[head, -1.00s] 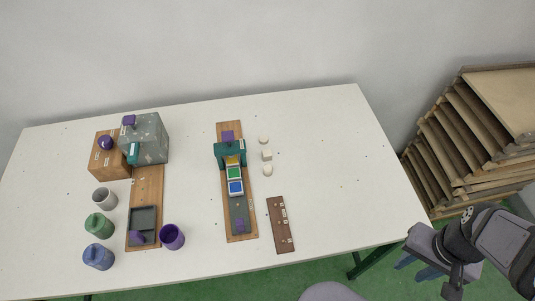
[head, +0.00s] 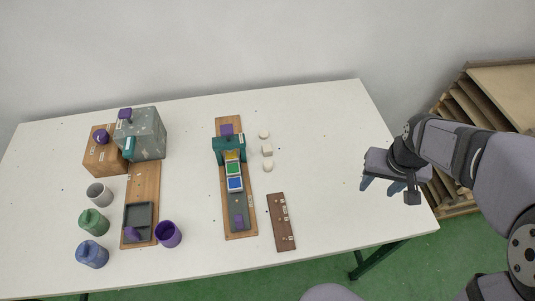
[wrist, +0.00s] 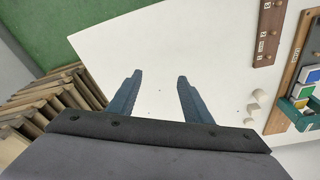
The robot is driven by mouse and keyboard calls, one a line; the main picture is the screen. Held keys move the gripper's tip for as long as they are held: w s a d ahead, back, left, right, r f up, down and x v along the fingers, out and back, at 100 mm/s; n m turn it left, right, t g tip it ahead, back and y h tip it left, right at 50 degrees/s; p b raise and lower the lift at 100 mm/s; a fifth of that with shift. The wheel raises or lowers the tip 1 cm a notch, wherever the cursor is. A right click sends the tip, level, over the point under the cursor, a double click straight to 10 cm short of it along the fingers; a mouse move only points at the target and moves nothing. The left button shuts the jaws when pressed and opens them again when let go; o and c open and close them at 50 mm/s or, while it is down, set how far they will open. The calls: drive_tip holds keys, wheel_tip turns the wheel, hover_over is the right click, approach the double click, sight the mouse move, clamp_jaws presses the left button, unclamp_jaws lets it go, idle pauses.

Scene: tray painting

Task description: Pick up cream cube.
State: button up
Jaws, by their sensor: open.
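The cream cube (head: 267,150) stands on the white table, in the middle of a short column of three cream pieces. A cream round piece (head: 263,134) is behind it and another cream piece (head: 267,167) is in front of it. In the wrist view the cube (wrist: 253,107) is small, at the right. My gripper (head: 379,187) is open and empty over the table's right part, well to the right of the cube. In the wrist view its two blue fingers (wrist: 160,77) are spread above bare table.
Left of the cube is a wooden board (head: 248,222) with a teal arch (head: 229,150) and coloured tiles. A dark brown labelled strip (head: 280,222) lies in front. Cups, a tray and boxes stand further left. The table (head: 330,150) is clear between cube and gripper.

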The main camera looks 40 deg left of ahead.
drive_tip(key=w+a+f+n+y+b, duration=0.1)
drive_tip(key=w+a+f+n+b, duration=0.15)
drive_tip(key=a, duration=1.15)
drive_tip(key=n+t+y+b, duration=0.1)
drive_tip(key=n+y, duration=0.1)
drive_tip(key=n, duration=0.1)
approach(267, 148)
drive_tip(key=f, duration=0.1)
drive_tip(key=shift+p+x, duration=1.15)
drive_tip(key=shift+x, duration=2.75)
drive_tip(key=shift+w, duration=0.1)
drive_tip(key=c, duration=1.1)
